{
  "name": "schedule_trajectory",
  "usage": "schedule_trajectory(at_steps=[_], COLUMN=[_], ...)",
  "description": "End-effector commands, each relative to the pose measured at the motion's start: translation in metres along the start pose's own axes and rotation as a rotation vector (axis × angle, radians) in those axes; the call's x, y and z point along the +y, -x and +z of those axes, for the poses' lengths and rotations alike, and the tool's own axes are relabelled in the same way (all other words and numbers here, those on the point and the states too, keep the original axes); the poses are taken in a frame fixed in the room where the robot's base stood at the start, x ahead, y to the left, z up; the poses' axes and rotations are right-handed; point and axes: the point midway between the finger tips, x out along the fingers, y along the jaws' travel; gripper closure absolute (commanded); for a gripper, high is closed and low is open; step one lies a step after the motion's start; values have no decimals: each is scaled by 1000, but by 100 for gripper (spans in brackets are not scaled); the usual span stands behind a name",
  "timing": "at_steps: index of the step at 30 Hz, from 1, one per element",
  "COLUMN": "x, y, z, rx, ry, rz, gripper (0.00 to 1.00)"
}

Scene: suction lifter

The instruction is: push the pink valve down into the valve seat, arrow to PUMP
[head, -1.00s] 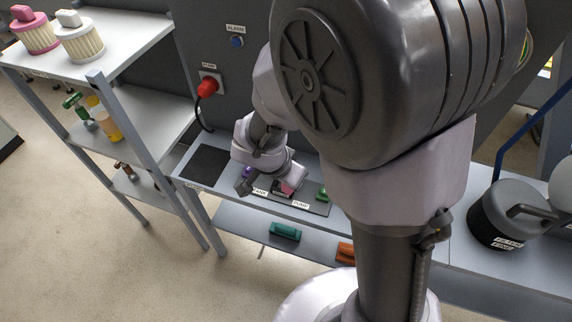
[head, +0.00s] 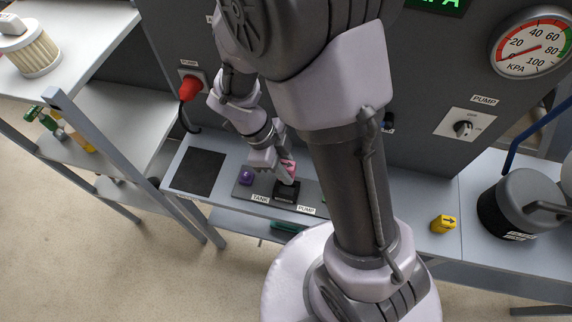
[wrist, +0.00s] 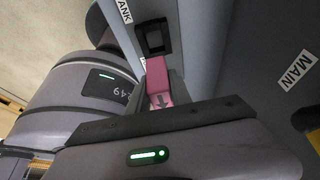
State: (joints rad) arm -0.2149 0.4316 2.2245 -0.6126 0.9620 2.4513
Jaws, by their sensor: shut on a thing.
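The pink valve (head: 289,167) is held in my gripper (head: 282,170), with a finger on its near side partly hiding it in the head view. The wrist view shows the pink valve (wrist: 158,80) with a grey arrow on its face, its far end by the square opening of the black valve seat (wrist: 153,38). The valve seat (head: 286,192) stands on a dark plate between the TANK label (head: 261,199) and the PUMP label (head: 307,210). The valve looks tilted and outside the opening; I cannot tell whether it touches the seat. Which label its arrow faces is unclear.
A purple valve (head: 245,177) sits left of the seat, and a green one is mostly hidden behind my arm. A yellow block with an arrow (head: 444,224) and a dark canister (head: 515,205) stand to the right. A black mat (head: 198,170) lies bare at the left.

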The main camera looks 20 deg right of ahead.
Motion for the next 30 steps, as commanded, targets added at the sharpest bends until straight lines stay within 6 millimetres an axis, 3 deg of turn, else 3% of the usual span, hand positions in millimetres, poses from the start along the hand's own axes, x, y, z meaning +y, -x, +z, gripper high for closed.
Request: schedule_trajectory(at_steps=[8,22,30], x=[0,0,0], y=[-2,-51,-53], z=[1,22,23], rx=[3,4,4], ry=[1,1,2], rz=[-1,-1,-1], gripper=[100,100,100])
